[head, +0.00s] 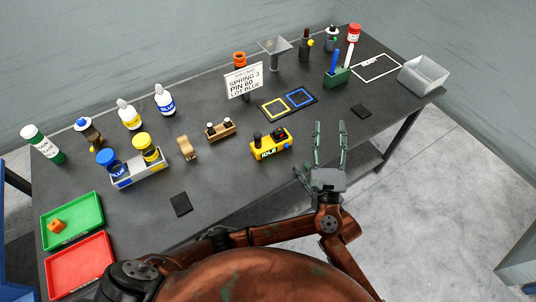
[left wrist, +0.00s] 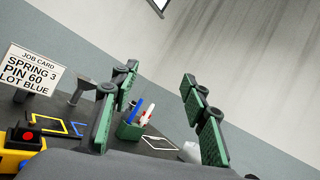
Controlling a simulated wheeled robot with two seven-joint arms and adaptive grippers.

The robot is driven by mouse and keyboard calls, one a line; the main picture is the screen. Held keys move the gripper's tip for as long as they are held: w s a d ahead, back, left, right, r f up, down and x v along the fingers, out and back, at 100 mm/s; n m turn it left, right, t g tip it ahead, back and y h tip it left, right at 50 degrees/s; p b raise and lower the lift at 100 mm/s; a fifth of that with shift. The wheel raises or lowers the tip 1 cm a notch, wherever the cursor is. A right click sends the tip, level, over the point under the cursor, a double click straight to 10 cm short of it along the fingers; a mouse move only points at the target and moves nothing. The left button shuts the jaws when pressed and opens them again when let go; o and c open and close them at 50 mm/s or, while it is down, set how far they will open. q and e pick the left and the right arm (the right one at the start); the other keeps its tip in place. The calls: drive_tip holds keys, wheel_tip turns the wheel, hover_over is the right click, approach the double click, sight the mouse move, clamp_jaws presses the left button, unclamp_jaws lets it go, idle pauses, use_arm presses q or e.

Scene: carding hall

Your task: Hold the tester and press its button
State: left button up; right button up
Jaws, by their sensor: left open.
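The tester (head: 270,147) is a yellow box on the table's front half, with a label reading IDLE, a black knob and a red button (head: 280,133) on a dark patch on top. In the left wrist view the tester (left wrist: 12,158) is cut off at the lower left edge, its red button (left wrist: 27,136) facing up. My left gripper (head: 329,130) is open and empty, just right of the tester and apart from it. Its two green-padded fingers (left wrist: 158,72) point past the tester toward the back of the table. My right gripper is not in view.
The job card (head: 243,82) stands behind the tester, reading SPRING 3, PIN 60, LOT BLUE. A wooden block with pegs (head: 220,135) is to its left, and yellow and blue outlined squares (head: 287,102) lie behind. A green pen holder (head: 337,78) and clear bin (head: 423,76) are farther right.

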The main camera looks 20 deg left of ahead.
use_arm(q)
drive_tip(key=w+a+f+n+g+y, duration=0.1)
drive_tip(key=a+f+n+g+y, duration=0.1)
drive_tip(key=a+f+g+y, duration=0.65)
drive_tip(key=g, duration=0.1)
approach(260, 142)
drive_tip(key=a, duration=0.1)
drive_tip(key=w+a, duration=0.2)
drive_tip(key=shift+w+r+n+h, duration=0.25)
drive_tip(key=shift+r+n+h, duration=0.05)
drive_tip(key=shift+r+h, duration=0.05)
drive_tip(key=shift+x, duration=3.8)
drive_tip(key=shift+f, duration=0.1)
drive_tip(key=shift+c, duration=0.6)
clamp_jaws()
use_arm(e)
drive_tip(key=shift+c, duration=0.6)
